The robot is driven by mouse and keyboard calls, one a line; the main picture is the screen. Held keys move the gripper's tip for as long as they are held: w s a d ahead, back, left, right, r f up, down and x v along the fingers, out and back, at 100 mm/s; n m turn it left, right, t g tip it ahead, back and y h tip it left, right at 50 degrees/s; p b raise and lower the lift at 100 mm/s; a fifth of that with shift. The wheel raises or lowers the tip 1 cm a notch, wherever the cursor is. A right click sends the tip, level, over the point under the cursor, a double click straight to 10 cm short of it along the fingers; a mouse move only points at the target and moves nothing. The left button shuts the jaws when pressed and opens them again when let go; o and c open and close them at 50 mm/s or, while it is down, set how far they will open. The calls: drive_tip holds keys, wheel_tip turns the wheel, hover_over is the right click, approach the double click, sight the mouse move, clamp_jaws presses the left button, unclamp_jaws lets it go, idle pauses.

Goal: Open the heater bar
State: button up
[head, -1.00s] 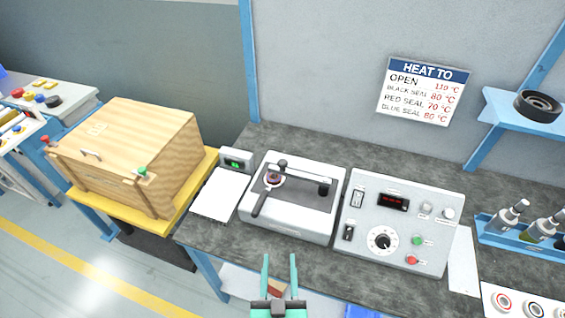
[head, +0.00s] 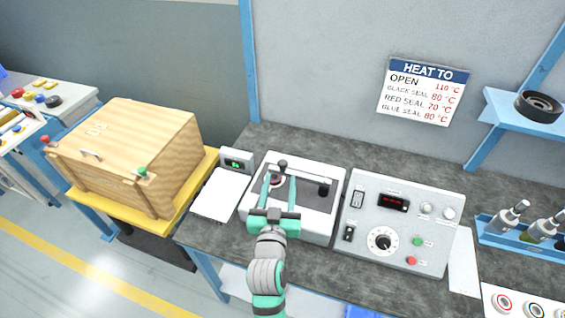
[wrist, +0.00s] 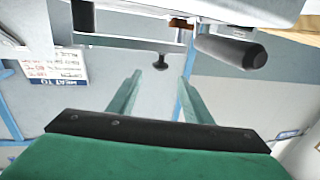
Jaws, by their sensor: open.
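The heater (head: 322,212) is a white box with a dark grey top on the bench. Its heater bar (head: 306,178) lies across the top, from a black post at the back left to a dark block at the right. A ring-shaped part (head: 276,181) sits under the bar's left end. My gripper (head: 279,184) is open over the heater's left half and partly hides the handle. In the wrist view, which looks upside down, the black handle (wrist: 231,47) and the bar (wrist: 125,43) lie beyond my open fingers (wrist: 160,85). Nothing is between the fingertips.
A control box (head: 402,222) with a dial stands right of the heater. A wooden crate (head: 130,150) stands on a yellow table farther left. A wall sign (head: 424,91) hangs behind.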

sight(282, 167)
drive_tip(key=w, duration=0.8)
drive_tip(key=shift+w+d, duration=0.2)
drive_tip(key=shift+d, duration=0.2)
